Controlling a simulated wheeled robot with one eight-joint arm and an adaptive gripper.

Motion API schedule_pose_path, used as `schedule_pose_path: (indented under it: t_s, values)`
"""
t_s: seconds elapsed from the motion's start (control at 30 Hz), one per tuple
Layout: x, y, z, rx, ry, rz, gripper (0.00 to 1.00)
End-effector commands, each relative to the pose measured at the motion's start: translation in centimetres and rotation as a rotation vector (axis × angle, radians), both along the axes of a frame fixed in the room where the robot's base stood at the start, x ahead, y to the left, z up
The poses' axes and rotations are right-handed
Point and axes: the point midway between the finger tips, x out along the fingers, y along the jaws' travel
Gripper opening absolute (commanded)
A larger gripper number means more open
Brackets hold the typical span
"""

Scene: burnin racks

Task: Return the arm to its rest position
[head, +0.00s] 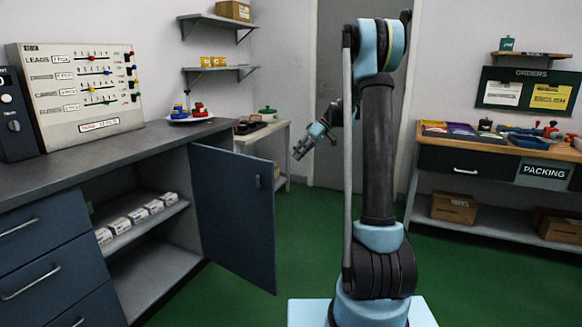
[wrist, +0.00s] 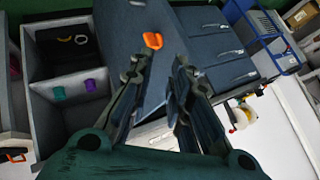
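My arm (head: 378,150) stands upright in the middle of the head view, blue and black, on its pale blue base. My gripper (head: 298,152) hangs off to the left of the arm, small and tilted down to the left, in front of the grey door. In the wrist view the two dark fingers of my gripper (wrist: 160,68) stand apart with a gap between them. No held object shows between them. An orange item (wrist: 153,40) shows beyond the fingertips, against a dark blue panel.
An open cabinet door (head: 235,215) juts into the room left of my arm, under the dark counter (head: 110,165). A packing bench (head: 490,165) stands at the right. Green floor (head: 240,300) is clear between them. A blue basket (wrist: 277,48) shows in the wrist view.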

Motion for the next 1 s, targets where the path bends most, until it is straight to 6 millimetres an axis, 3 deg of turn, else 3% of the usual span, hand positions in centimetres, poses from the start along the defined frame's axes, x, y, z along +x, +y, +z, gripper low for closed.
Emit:
schedule_pose_path:
  t_s: [0.2, 0.5, 1.0]
  values:
    - [-5.3, -1.2, 2.0, -0.102, 0.039, -0.102, 0.18]
    - [-12.6, -3.1, 3.1, -0.234, 0.079, -0.251, 0.18]
    - [-25.1, -7.0, 1.8, -0.431, 0.111, -0.510, 0.18]
